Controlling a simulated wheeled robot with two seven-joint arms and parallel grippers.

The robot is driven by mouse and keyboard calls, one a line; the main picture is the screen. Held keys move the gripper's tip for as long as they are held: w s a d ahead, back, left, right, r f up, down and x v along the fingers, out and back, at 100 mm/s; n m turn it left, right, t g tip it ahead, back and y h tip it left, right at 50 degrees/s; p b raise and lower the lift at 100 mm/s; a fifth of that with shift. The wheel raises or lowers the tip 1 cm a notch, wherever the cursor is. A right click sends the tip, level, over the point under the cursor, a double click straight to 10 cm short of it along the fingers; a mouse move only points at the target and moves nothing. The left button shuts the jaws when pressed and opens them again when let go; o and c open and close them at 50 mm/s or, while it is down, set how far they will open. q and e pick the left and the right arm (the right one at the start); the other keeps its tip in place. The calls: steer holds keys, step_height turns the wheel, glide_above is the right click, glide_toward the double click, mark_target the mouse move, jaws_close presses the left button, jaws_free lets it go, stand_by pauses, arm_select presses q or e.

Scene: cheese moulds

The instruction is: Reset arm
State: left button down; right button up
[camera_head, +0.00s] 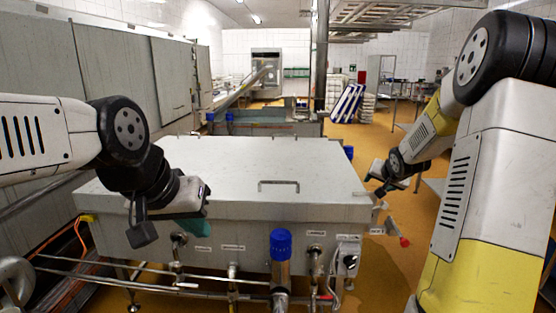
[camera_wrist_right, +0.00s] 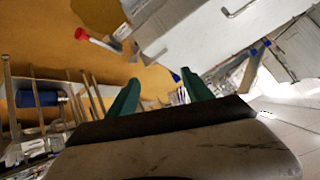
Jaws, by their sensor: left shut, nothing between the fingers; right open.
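My left gripper (camera_head: 196,226) is at the left front of the grey metal vat in the head view. Its green fingers point down and are partly hidden by the wrist; it is shut and holds nothing. My right gripper (camera_head: 376,178) is small and partly hidden in the head view, beside the right end of the vat. In the right wrist view its two green fingers (camera_wrist_right: 160,92) are spread apart with nothing between them.
The grey vat (camera_head: 240,165) with a flat lid and handle fills the middle. Pipes and a blue-capped cylinder (camera_head: 281,243) run along its front. A red-tipped lever (camera_head: 404,241) sticks out at its right end, also in the right wrist view (camera_wrist_right: 82,34). Yellow floor (camera_head: 400,270) lies to the right.

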steer(key=s+a+r+n+g, duration=0.1)
steer(key=s+a+r, duration=0.2)
steer(key=s, duration=0.5)
steer(key=s+a+r+n+g+y, duration=0.1)
steer(key=s+a+r, duration=0.2)
steer(key=s+a, duration=0.3)
steer(key=s+a+r+n, duration=0.2)
steer(key=s+a+r, duration=0.2)
steer(key=s, duration=0.7)
steer(key=shift+a+g+y, duration=0.3)
steer(key=shift+a+g, duration=0.1)
steer(key=shift+a, duration=0.05)
steer(key=s+a, duration=0.1)
steer(key=s, duration=0.2)
steer(key=s+a+f+n+g+y, duration=0.1)
steer(key=s+a, duration=0.1)
steer(key=s, duration=0.2)
steer(key=s+a+n, duration=0.1)
steer(key=s, duration=0.3)
steer(key=shift+a+f+y, duration=0.25)
steer(key=shift+a+y, duration=0.05)
steer(key=shift+a, duration=0.05)
steer(key=shift+c, duration=0.2)
